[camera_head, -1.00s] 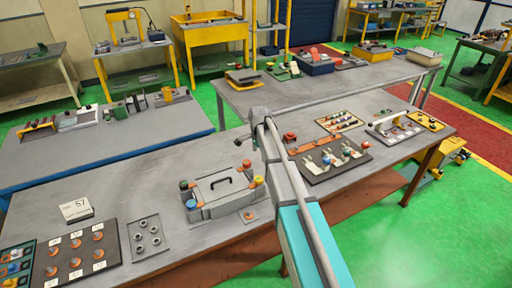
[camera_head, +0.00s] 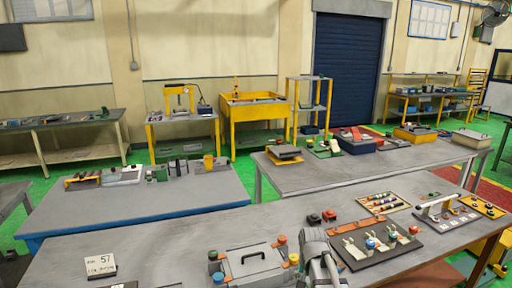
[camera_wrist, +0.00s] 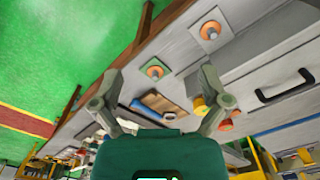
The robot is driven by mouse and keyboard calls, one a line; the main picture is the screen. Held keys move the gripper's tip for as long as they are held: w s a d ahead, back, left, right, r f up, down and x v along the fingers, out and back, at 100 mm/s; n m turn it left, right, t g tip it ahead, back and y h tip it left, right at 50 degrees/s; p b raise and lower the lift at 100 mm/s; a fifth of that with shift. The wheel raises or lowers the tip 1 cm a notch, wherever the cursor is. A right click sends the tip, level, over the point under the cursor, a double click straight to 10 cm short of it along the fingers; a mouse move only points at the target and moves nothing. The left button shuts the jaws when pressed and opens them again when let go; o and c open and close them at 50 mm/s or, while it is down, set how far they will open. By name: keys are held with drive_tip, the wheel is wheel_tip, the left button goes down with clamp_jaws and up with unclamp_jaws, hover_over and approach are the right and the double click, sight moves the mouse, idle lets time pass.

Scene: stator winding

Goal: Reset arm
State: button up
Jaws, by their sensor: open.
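My gripper (camera_wrist: 160,78) shows in the wrist view with its two grey fingers spread wide apart. Nothing is held between them. Beyond the fingers lies the grey bench top (camera_wrist: 105,85) with a brown patch and a blue item on it. A grey case (camera_head: 250,264) with a black handle stands on the near bench, with orange, red and green knobs at its corners; its handle also shows at the right of the wrist view (camera_wrist: 285,87). In the head view a grey part of my arm stands at the bottom, just right of the case; the fingers cannot be made out there.
Right of my arm, a dark tray (camera_head: 375,247) holds pale parts and coloured balls. A white sign reading 57 (camera_head: 100,265) stands at the left. A second bench (camera_head: 140,205) with a blue edge lies behind. The bench top between sign and case is clear.

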drive_tip(key=s+f+n+b, duration=0.2)
drive_tip(key=s+n, duration=0.2)
drive_tip(key=s, duration=0.5)
drive_tip(key=shift+d+f+n, duration=0.2)
drive_tip(key=shift+f+n, duration=0.1)
idle(1.3)
